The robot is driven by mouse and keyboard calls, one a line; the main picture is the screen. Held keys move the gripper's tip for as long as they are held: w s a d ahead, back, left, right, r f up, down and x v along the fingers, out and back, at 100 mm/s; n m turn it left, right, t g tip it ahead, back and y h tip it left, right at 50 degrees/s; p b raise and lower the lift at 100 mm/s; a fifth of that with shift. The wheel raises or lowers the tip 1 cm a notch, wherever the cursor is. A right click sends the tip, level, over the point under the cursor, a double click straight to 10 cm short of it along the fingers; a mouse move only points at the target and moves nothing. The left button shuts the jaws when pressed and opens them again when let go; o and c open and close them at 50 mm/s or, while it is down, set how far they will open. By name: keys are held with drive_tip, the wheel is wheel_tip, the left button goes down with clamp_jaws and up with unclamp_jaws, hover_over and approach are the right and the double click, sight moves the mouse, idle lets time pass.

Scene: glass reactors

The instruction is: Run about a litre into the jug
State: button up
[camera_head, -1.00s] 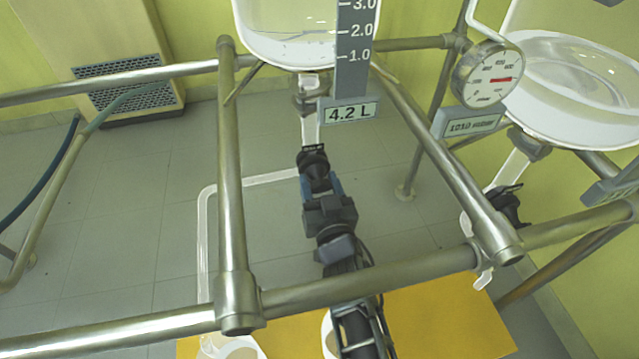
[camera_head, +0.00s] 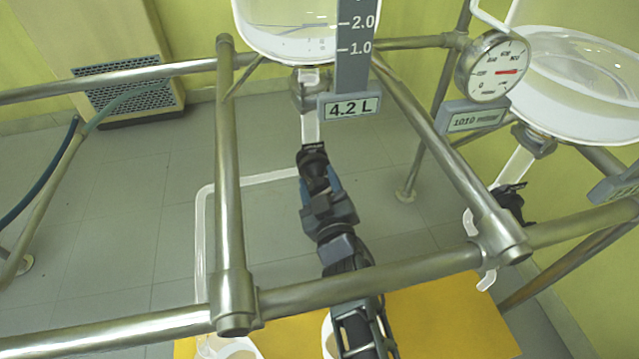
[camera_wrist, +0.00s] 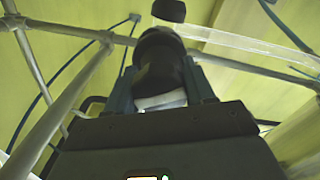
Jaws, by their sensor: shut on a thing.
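A glass vessel (camera_head: 290,35) with clear liquid hangs at the top centre in the head view, its plate (camera_head: 349,108) reading 4.2 L. A clear outlet tube (camera_head: 310,128) runs down from it to a black valve knob (camera_head: 312,158). My gripper (camera_head: 318,182) is shut on this knob, which also shows between the fingers in the wrist view (camera_wrist: 160,62). A clear side pipe (camera_head: 203,240) runs left from the valve, then down. A whitish round container (camera_head: 232,350), perhaps the jug, is cut off at the bottom edge, so its contents cannot be judged.
Steel rails (camera_head: 232,180) frame my arm on both sides, with a crossbar (camera_head: 400,274) at the front. A second vessel (camera_head: 575,90) stands right, beside a round gauge (camera_head: 497,70) reading 1010. A yellow surface (camera_head: 440,315) lies below, bearing another partly hidden pale container (camera_head: 328,338).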

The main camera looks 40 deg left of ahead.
sight(322, 192)
idle(0.4)
drive_tip(key=o, duration=1)
drive_tip(key=shift+d, duration=0.15)
drive_tip(key=p+v, duration=0.4)
drive_tip(key=v, duration=0.2)
drive_tip(key=shift+s+d+r+p, duration=0.1)
drive_tip(key=shift+s+d+p, duration=0.2)
drive_tip(key=shift+s+d, duration=0.3)
